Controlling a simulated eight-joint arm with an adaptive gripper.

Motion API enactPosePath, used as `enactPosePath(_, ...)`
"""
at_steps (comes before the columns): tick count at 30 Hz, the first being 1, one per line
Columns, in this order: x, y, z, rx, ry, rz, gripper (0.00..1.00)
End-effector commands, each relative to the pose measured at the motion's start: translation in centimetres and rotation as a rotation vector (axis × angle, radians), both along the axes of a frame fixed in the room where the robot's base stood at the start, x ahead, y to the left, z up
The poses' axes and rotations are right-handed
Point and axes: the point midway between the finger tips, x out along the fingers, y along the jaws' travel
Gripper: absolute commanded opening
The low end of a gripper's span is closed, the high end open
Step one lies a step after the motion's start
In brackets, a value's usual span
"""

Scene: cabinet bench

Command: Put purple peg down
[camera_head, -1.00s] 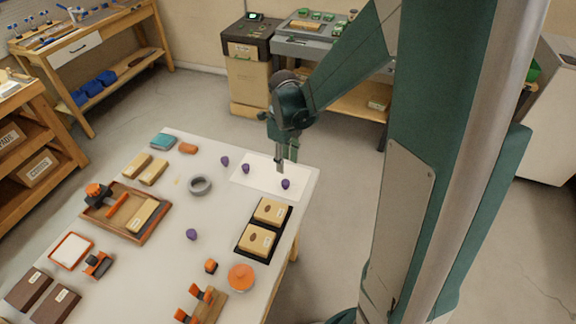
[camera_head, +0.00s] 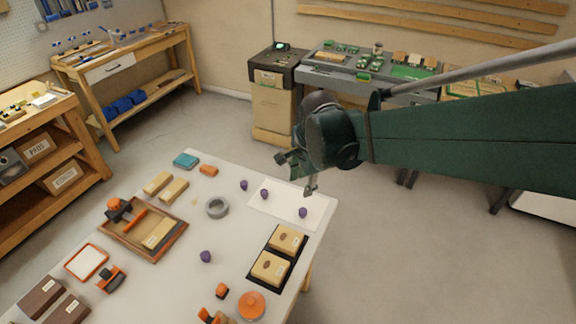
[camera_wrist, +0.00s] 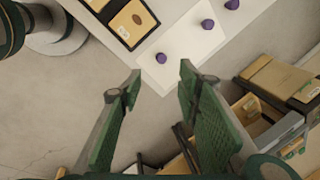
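Several purple pegs stand on the white table. One purple peg (camera_head: 303,212) and another purple peg (camera_head: 264,194) are on the white sheet (camera_head: 318,202). A third purple peg (camera_head: 244,185) is by the sheet's left edge, and another purple peg (camera_head: 206,256) is nearer the front. My gripper (camera_head: 296,174) is open above the table's far right edge. In the wrist view its spread fingers (camera_wrist: 157,86) hold nothing. The nearest peg (camera_wrist: 161,58) there lies beyond the fingertips, near the sheet's corner, apart from both fingers.
A black tray (camera_head: 257,281) with two tan boxes sits right of centre. A grey ring (camera_head: 217,208), a wooden tray (camera_head: 177,232) and an orange round lid (camera_head: 251,305) are also on the table (camera_head: 190,283). Workbenches stand behind, with open floor between.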

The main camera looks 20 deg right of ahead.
Motion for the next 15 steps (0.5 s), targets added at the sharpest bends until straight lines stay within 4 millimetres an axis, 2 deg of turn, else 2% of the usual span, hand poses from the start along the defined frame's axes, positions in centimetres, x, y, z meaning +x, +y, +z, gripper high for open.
enactPosePath(15,-5.4,1.8,4.3,-0.191,-0.131,0.566,0.34)
